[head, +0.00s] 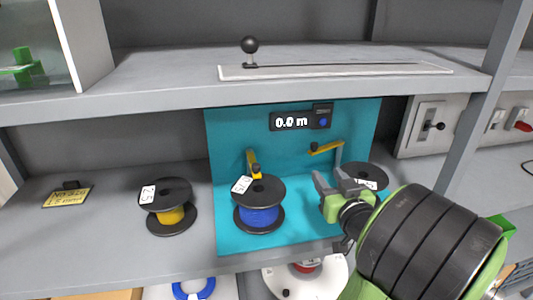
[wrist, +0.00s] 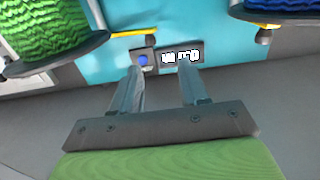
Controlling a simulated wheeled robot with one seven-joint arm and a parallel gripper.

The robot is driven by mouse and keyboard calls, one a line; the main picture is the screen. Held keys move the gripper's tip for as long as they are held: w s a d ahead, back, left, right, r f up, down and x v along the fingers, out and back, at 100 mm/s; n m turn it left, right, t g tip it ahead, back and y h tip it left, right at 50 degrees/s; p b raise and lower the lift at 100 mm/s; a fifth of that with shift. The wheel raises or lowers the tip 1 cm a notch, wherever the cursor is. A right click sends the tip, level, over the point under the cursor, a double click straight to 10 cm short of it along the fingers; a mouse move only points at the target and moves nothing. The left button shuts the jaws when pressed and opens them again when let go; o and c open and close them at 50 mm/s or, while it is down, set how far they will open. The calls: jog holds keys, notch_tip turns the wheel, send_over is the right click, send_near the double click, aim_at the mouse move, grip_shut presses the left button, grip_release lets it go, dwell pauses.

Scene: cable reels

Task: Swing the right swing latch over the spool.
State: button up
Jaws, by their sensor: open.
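The right swing latch (head: 326,148) is a yellow arm on a grey post at the back of the teal station, pointing left with a dark knob at its end. The spool beside it (head: 368,174) is a dark-flanged reel, mostly hidden behind my gripper; its green winding (wrist: 45,30) shows in the wrist view. My gripper (head: 331,184) is open and empty, in front of the latch and left of that spool. In the wrist view its two fingers (wrist: 160,82) are apart with nothing between them. A yellow latch arm (wrist: 130,33) shows beyond them, apart from the fingers.
A blue spool (head: 259,216) stands left, with another yellow latch (head: 251,162) behind it. A display (head: 300,118) reading 0.0 m is on the teal back panel (head: 230,130). A yellow spool (head: 171,216) stands further left. The upper shelf (head: 160,78) overhangs the station.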

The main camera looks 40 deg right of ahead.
aim_at(316, 146)
jog(key=shift+m+h, duration=0.3)
jog(key=shift+h, duration=0.1)
jog(key=p+x, duration=0.2)
jog(key=x, duration=0.3)
jog(key=p+x, duration=0.2)
jog(key=x, duration=0.3)
jog(key=d+p+x, duration=0.1)
jog(key=p+x, duration=0.2)
jog(key=x, duration=0.2)
jog(key=shift+s+d+r, duration=0.1)
jog(key=shift+s+r, duration=0.25)
jog(key=shift+r, duration=0.05)
jog(key=shift+c, duration=0.3)
grip_shut()
